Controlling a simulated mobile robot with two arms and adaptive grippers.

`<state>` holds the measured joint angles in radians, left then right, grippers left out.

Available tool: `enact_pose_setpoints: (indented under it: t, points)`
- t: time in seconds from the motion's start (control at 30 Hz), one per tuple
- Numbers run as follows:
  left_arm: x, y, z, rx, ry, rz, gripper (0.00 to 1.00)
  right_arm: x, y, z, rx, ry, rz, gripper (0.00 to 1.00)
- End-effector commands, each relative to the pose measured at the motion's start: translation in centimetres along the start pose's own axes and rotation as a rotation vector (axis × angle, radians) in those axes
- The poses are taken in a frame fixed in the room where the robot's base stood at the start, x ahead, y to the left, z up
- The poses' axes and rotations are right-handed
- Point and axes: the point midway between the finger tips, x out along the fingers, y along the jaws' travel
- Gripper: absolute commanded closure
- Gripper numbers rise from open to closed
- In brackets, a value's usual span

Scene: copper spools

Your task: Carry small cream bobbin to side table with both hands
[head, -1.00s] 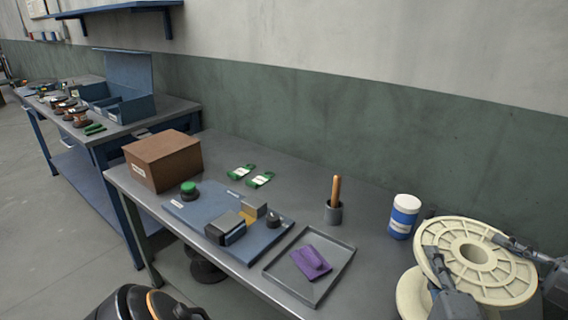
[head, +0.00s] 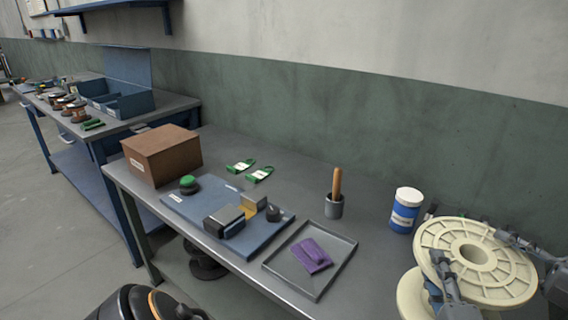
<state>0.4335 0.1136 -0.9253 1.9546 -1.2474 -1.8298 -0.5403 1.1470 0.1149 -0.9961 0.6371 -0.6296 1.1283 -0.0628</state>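The cream bobbin (head: 434,236) is at the right of the head view, with its round, ribbed upper flange facing up and part of a lower flange showing beneath. My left gripper (head: 438,262) is at the near left side of the bobbin, its fingers over the upper flange's edge. My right gripper (head: 503,236) is at the far right side, its fingers at the rim. Whether the fingers are closed on the flange is too small to tell. The bobbin's underside and what lies below it are hidden or out of frame.
Another table (head: 165,108) stands far left.

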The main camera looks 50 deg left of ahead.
Motion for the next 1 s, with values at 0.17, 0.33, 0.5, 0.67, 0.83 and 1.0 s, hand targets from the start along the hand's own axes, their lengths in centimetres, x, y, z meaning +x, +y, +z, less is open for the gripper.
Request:
enact_pose_setpoints:
  t: [0.17,0.33,0.5,0.67,0.83,1.0]
  points:
    - [-4.1,0.1,-0.1,-0.002,0.004,0.006,0.64,0.0,0.0,0.0,0.000,0.000,0.000,0.64]
    - [-7.4,0.1,0.0,-0.001,0.003,0.004,0.64,0.0,0.0,0.0,0.000,0.000,0.000,0.64]
    - [-9.4,0.1,0.0,-0.001,0.001,0.002,0.64,0.0,0.0,0.0,0.000,0.000,0.000,0.64]
    - [-10.0,0.0,0.0,-0.001,0.000,0.000,0.64,-0.8,0.0,0.1,0.000,-0.001,0.000,0.64]
    - [-10.0,0.0,0.0,-0.001,0.000,0.000,0.64,-3.6,0.0,0.1,0.000,-0.003,0.000,0.64]
    - [-10.0,0.0,0.0,-0.001,0.000,0.000,0.64,-6.1,-0.1,0.0,0.000,-0.002,0.000,0.64]
